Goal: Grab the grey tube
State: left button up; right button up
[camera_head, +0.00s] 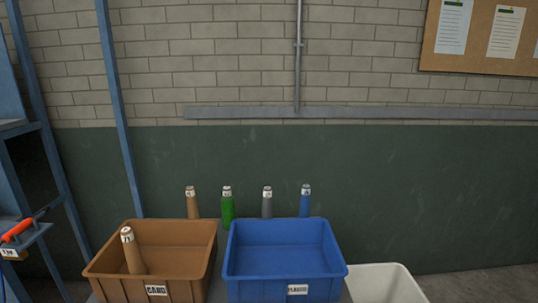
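The grey tube (267,205) stands upright behind the blue bin, with a white label band near its top. Its lower end is hidden by the bin's back rim. A green tube (227,208) stands to its left and a blue tube (305,203) to its right. A brown tube (192,205) stands further left. Neither of my grippers shows in the head view.
A white bin (385,285) stands lower right. A blue metal frame (122,120) rises at left.

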aim_at(267, 207)
jog(key=z, duration=0.05)
jog(key=k, duration=0.55)
jog(key=z, duration=0.6)
jog(key=i, duration=1.4)
jog(key=u, duration=0.2)
